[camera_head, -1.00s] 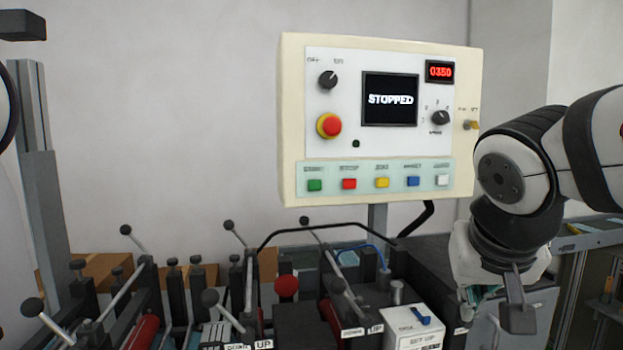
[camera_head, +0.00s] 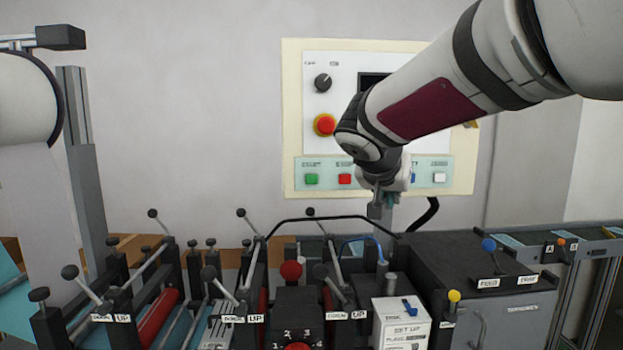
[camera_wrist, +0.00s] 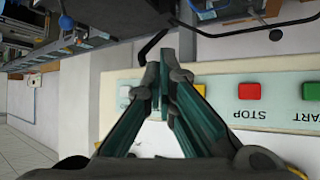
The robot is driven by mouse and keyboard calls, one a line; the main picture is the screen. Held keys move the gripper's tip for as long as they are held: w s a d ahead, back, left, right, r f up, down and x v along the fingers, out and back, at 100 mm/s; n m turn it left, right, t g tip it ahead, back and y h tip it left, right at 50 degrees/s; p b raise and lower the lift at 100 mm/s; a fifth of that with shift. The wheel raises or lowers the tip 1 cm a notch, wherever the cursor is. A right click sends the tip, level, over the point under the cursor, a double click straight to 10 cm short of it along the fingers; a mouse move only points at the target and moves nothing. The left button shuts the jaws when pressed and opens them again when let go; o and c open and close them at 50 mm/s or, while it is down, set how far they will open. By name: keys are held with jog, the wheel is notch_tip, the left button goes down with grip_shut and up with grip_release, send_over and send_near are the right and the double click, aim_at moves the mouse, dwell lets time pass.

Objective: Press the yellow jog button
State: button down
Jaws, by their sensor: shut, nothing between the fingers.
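The control panel (camera_head: 290,120) is a cream box on the wall side, with a row of coloured buttons along its lower strip. My gripper (camera_head: 388,198) is in front of the lower strip, and my arm covers the place of the yellow jog button in the head view. In the wrist view the panel is upside down and my gripper (camera_wrist: 163,75) is shut and empty, its fingertips over the button row. The fingers hide most of the yellow button there. I cannot tell whether the tips touch the panel.
The green start button (camera_head: 311,179) and red stop button (camera_head: 345,179) are left of my gripper; the white button (camera_head: 439,177) is right. A red emergency knob (camera_head: 325,125) sits above. The machine's levers and rollers fill the space below. My arm hides much of the screen (camera_head: 371,82).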

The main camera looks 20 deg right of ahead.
jog(key=w+d+b, duration=0.2)
jog(key=w, duration=0.6)
jog(key=shift+w, duration=0.25)
jog(key=shift+w, duration=0.15)
dwell(1.3)
jog(key=shift+w+b, duration=0.25)
jog(key=shift+b, duration=0.1)
jog(key=shift+w+d+b, duration=0.15)
jog(key=shift+w+b, duration=0.15)
jog(key=shift+w, duration=0.2)
dwell(0.6)
jog(key=shift+s, duration=0.1)
dwell(0.4)
jog(key=shift+s+a, duration=0.2)
jog(key=shift+s, duration=0.6)
